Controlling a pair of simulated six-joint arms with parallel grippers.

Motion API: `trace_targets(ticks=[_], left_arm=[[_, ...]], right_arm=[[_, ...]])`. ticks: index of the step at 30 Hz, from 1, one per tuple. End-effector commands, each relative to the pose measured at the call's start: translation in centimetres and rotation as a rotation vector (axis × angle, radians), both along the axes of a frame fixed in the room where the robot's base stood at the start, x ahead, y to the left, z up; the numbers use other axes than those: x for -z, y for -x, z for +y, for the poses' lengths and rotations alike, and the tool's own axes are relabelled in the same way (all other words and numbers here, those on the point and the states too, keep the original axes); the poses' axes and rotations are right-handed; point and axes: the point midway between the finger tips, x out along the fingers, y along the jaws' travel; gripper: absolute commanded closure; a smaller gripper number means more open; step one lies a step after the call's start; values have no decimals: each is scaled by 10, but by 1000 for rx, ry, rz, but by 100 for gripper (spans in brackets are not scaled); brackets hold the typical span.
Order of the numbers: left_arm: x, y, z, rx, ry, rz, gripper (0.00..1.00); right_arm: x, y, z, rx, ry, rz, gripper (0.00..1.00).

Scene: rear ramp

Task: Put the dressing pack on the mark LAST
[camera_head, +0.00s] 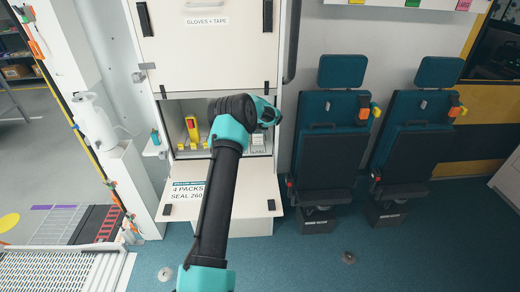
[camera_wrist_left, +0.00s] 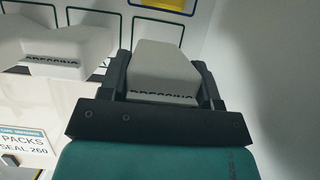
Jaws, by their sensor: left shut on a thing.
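My left gripper (camera_wrist_left: 162,75) is shut on a white dressing pack (camera_wrist_left: 165,68), with one dark finger on each side of it. The pack bears the word DRESSING on its near edge. Another white dressing pack (camera_wrist_left: 68,45) lies to the left in the wrist view. In the head view my left arm reaches into the open cabinet bay (camera_head: 180,108), and its wrist hides the fingers. I cannot read the mark LAST. My right gripper is out of view.
A yellow object (camera_head: 192,128) stands in the bay left of my arm. A folded-down flap (camera_head: 255,190) carries a label (camera_head: 188,192) reading 4 PACKS SEAL 260. Two teal seats (camera_head: 325,130) stand to the right. A cabinet door (camera_head: 205,50) marked GLOVES + TAPE is above the bay.

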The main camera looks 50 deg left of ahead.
Motion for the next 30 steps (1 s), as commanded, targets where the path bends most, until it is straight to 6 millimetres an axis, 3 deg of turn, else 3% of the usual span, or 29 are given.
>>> trace_targets(ticks=[7, 16, 29, 30], left_arm=[[3, 0, 0, 0, -1, 1, 68], [28, 0, -1, -1, 0, 0, 68], [33, 0, 0, -1, 0, 0, 68], [33, 0, 0, -1, 0, 0, 41]], right_arm=[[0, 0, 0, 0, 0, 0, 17], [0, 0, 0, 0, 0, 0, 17], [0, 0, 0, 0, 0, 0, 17], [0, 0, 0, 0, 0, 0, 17]])
